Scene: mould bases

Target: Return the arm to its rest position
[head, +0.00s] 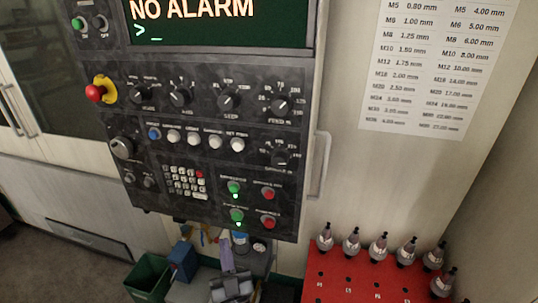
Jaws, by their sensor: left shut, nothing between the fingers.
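My right gripper is not in view.
The control panel's screen reads NO ALARM (190,10). A red tool stand (345,290) with several tool holders is at lower right. A green bin (149,277) and a blue box (183,261) stand at lower left. A drill chart (440,60) hangs on the wall.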

